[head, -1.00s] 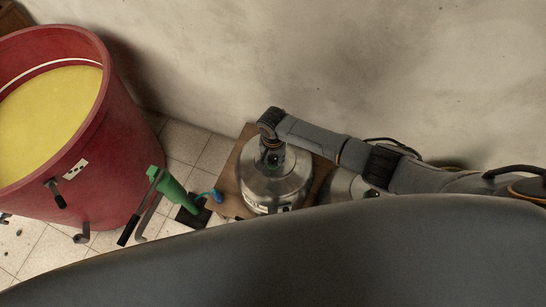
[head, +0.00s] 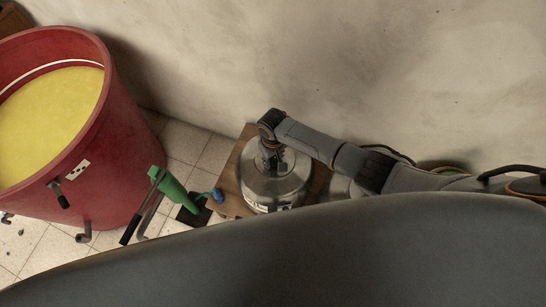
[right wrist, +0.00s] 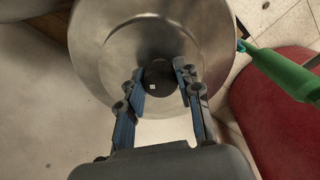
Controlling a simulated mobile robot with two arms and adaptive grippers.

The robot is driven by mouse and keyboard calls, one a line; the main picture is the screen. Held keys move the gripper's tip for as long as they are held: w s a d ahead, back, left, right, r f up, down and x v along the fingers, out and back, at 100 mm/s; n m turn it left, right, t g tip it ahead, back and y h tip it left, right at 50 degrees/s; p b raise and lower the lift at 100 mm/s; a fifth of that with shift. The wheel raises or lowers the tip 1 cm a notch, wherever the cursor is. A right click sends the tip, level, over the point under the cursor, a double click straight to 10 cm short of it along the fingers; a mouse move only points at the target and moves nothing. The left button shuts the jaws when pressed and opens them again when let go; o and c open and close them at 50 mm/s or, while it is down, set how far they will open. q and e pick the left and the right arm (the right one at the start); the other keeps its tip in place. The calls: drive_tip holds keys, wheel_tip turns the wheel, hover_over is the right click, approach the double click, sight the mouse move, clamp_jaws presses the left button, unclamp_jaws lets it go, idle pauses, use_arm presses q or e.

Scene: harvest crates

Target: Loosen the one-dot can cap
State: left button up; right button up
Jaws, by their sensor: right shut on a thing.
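A steel can (head: 290,185) with a domed shoulder stands on a brown wooden board beside the wall. Its dark cap (right wrist: 159,78), with a small white square mark, shows in the right wrist view at the can's top. My right gripper (head: 271,158) points down from above onto the can's neck. In the right wrist view its blue-sided fingers (right wrist: 160,80) are on either side of the cap, shut on it. A label low on the can is partly cut off by my own dark body, and its dots are too small to read. My left gripper is out of view.
A big red vat (head: 118,150) of yellow liquid stands at the left. A green funnel-like piece (head: 172,188) and a dark-handled lever stand between it and the board (head: 232,182). The pale wall (head: 330,60) rises close behind the can.

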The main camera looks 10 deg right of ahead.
drive_tip(key=n, duration=0.5)
drive_tip(key=shift+s+f+n, duration=0.1)
drive_tip(key=shift+n, duration=2.4)
drive_tip(key=shift+s, duration=0.1)
drive_tip(key=o, duration=1.2)
drive_tip(key=shift+f, duration=0.1)
drive_tip(key=shift+w, duration=0.2)
drive_tip(key=shift+r, duration=0.2)
